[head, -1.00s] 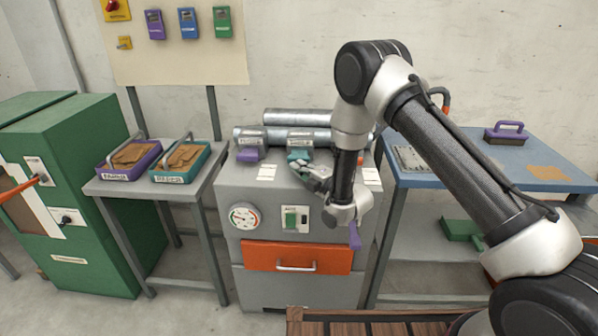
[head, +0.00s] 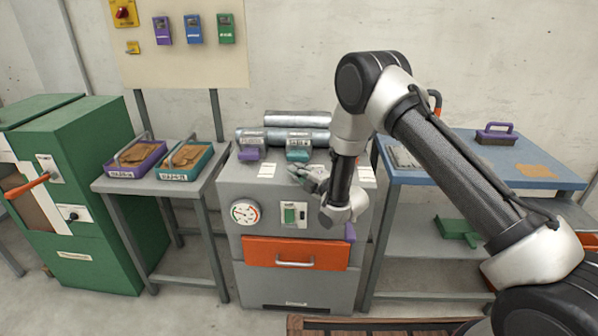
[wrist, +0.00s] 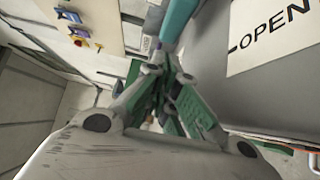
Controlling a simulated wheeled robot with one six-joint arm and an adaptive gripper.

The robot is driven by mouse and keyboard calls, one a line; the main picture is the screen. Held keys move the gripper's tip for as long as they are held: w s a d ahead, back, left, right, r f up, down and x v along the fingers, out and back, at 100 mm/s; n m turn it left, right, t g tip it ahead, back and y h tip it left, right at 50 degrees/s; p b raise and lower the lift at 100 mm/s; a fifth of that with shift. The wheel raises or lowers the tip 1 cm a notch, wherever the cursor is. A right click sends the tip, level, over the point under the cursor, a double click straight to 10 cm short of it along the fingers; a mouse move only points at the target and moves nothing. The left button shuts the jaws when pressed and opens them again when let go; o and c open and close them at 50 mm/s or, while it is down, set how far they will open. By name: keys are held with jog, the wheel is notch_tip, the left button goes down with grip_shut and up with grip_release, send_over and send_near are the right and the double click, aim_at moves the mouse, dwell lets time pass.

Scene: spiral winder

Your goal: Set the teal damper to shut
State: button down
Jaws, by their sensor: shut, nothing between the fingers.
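The teal damper (head: 298,155) is a small teal handle on the pipe at the back of the grey machine's top. In the wrist view a teal bar (wrist: 178,20) rises beyond the fingertips, close to them. My gripper (head: 293,168) is just in front of and below the damper in the head view. Its fingers, with green pads, also show in the wrist view (wrist: 163,68); they are shut with nothing between them. I cannot tell whether they touch the teal bar. A white label reading OPEN (wrist: 272,38) lies at the right of the wrist view.
A purple damper (head: 250,154) sits left of the teal one on the pipework (head: 275,136). The machine (head: 232,185) has a gauge (head: 245,212), a green switch (head: 290,214) and an orange drawer (head: 270,252). Side tables stand left (head: 205,182) and right (head: 480,178).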

jog(key=shift+s+d, duration=0.4)
jog(key=shift+s, duration=0.1)
jog(key=shift+s+d+f, duration=0.1)
jog(key=shift+s+d, duration=0.1)
jog(key=shift+d, duration=0.1)
jog(key=v, duration=0.8)
jog(key=w+d+r+m+h, duration=0.45)
jog(key=d+r, duration=0.35)
jog(key=r, duration=0.3)
jog(key=s+d+r+m+g+h, duration=0.1)
jog(key=s+d+r+m+h, duration=0.15)
jog(key=d+r+m, duration=0.35)
jog(key=s+d+r+m+g+h, duration=0.25)
jog(key=s+d+r, duration=0.2)
jog(key=d, duration=0.25)
jog(key=s+d+r+m+g+h, duration=0.1)
jog(key=s+d+r+m, duration=0.25)
jog(key=s, duration=0.25)
jog(key=s+d+r+m+g+h, duration=0.1)
jog(key=s+d+r+m, duration=0.15)
jog(key=s+d, duration=0.35)
jog(key=s+d+m+g, duration=0.1)
jog(key=s+m, duration=0.2)
jog(key=s, duration=0.8)
jog(key=s+d+m+g, duration=0.2)
jog(key=s+m, duration=0.2)
jog(key=s, duration=0.7)
jog(key=shift+r+m+h, duration=0.2)
jog(key=shift+m+h, duration=0.1)
jog(key=shift+h, duration=0.05)
